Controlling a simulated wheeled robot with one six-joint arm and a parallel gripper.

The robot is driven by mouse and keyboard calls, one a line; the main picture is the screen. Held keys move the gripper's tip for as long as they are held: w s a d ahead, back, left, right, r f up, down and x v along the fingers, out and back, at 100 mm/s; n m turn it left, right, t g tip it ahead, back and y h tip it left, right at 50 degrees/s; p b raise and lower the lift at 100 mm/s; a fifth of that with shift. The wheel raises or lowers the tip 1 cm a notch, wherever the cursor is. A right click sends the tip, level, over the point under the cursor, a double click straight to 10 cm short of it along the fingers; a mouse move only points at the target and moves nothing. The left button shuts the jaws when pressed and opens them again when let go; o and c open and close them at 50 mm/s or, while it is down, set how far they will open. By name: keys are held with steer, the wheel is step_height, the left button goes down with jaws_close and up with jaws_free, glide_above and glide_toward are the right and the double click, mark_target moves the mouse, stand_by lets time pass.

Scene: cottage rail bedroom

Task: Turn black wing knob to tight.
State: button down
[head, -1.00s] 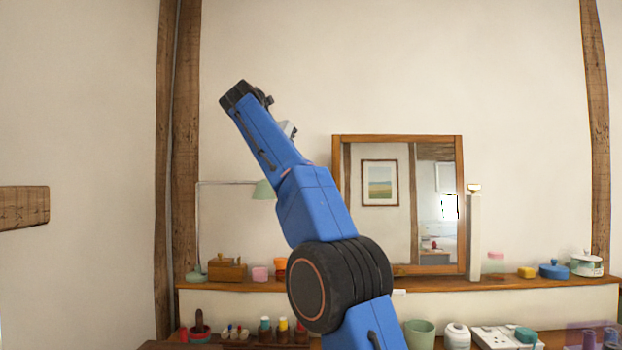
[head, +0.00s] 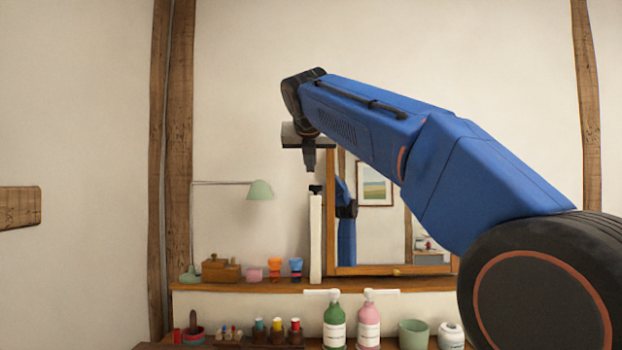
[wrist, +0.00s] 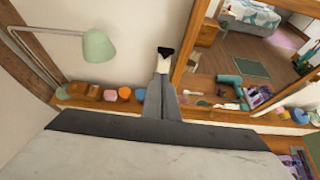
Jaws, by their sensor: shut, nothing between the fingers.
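The black wing knob (head: 315,189) sits on top of a white upright post (head: 316,238) at the left side of the wood-framed mirror (head: 333,215). My gripper (head: 310,168) points down just above the knob, with a small gap between them. Its fingers are shut and empty. In the wrist view the closed fingers (wrist: 163,80) lie just below the black knob (wrist: 165,51) in the picture. Whether they touch it cannot be told there. The knob's turn angle is too small to read.
A green lamp (head: 260,190) stands left of the post. A wooden box (head: 221,270), pink block and small pots line the shelf (head: 240,286). Green (head: 334,322) and pink (head: 369,322) pump bottles stand below. My arm covers the mirror's upper right.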

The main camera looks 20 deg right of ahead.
glide_toward(312, 188)
step_height(312, 188, down, 3)
steer(key=w, duration=0.1)
steer(key=w+d, duration=0.1)
steer(key=w, duration=0.1)
steer(key=shift+w+d, duration=0.25)
steer(key=shift+d, duration=0.1)
steer(key=shift+w+d, duration=0.25)
steer(key=shift+w, duration=0.3)
steer(key=shift+a, duration=0.1)
steer(key=shift+w+m+g+h, duration=0.1)
steer(key=shift+m+g+h, duration=0.2)
steer(key=shift+m+h, duration=0.3)
steer(key=shift+w+a+m+g+h, duration=0.1)
steer(key=shift+m+g+h, duration=0.2)
steer(key=shift+m+h, duration=0.15)
